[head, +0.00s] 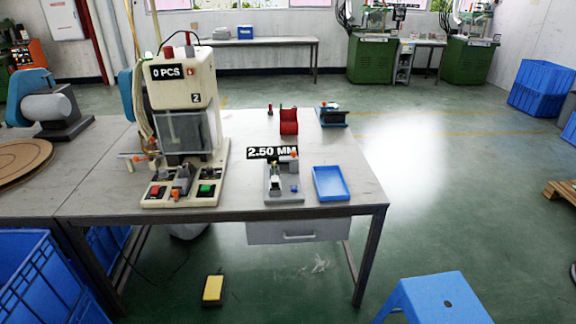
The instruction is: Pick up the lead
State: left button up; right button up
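Neither of my grippers shows in the head view. I cannot make out for certain which item is the lead. A small pale and orange piece (137,157) sticks out at the left side of the cream moulding machine (188,85), on the grey table (335,190). The machine has a "0 PCS" display, a clear guard (184,132) and a base with a red button (154,191) and a green button (206,189). A small grey fixture (279,185) stands right of it below a "2.50 MM" display (272,153).
An empty-looking blue tray (331,184) lies near the table's right edge. A red holder (289,122) and a blue device (333,115) stand behind it. A blue stool (440,298) and a yellow pedal (213,290) are on the floor in front. Blue crates (542,88) stand far right.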

aim_at(275, 179)
jog(key=i+j+z, duration=0.1)
jog(key=i+z, duration=0.25)
jog(key=i, duration=1)
